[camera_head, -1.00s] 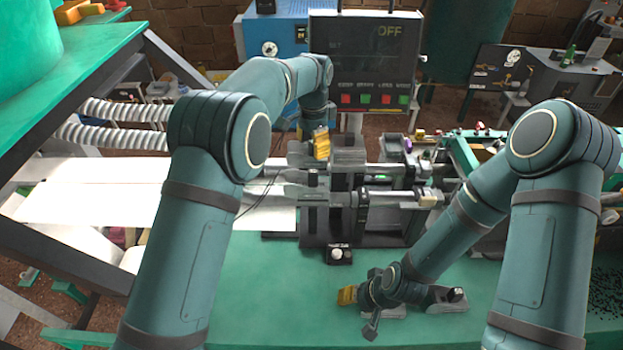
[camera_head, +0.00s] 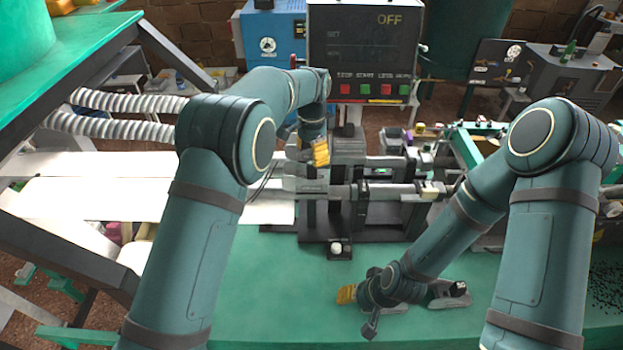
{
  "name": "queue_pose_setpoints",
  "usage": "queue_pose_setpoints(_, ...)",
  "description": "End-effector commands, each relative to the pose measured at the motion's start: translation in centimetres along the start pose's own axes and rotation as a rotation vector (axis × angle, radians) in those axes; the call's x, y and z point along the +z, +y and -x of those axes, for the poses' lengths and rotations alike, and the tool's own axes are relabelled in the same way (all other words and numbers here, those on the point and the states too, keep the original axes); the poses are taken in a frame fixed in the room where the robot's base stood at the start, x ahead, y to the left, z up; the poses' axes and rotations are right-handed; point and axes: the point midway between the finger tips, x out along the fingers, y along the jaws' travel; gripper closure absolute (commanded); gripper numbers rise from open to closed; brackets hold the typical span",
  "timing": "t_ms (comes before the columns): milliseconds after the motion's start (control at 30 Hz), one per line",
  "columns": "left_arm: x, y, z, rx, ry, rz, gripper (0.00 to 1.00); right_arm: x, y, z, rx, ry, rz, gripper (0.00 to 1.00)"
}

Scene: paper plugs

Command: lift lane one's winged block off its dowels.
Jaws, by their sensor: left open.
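The plug machine (camera_head: 360,215) stands at the far side of the green table, with its two lanes lying across the picture. My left gripper (camera_head: 319,154) points down at the left end of the far lane, its yellow fingertips beside the grey blocks there. It is open. A light grey block (camera_head: 295,183) shows just below it at the left end of the nearer lane. I cannot tell for sure which block is the winged one, and its dowels are not distinguishable. My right gripper (camera_head: 346,294) is low over the table front, its yellow fingertips pointing left; its opening is unclear.
A control panel (camera_head: 362,50) reading OFF stands behind the machine. White paper sheets (camera_head: 110,197) lie to the left. A small base with a white knob (camera_head: 336,249) sits before the machine. The green table (camera_head: 270,290) is clear at front left.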

Motion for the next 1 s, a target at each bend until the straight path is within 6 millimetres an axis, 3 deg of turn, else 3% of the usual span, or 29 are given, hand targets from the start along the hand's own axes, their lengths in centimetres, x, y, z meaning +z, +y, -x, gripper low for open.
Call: queue_pose_setpoints(1000,0.0,0.0,-3.8,0.000,0.000,0.000,0.43,0.2,0.6,-1.5,0.000,0.000,0.000,0.53)
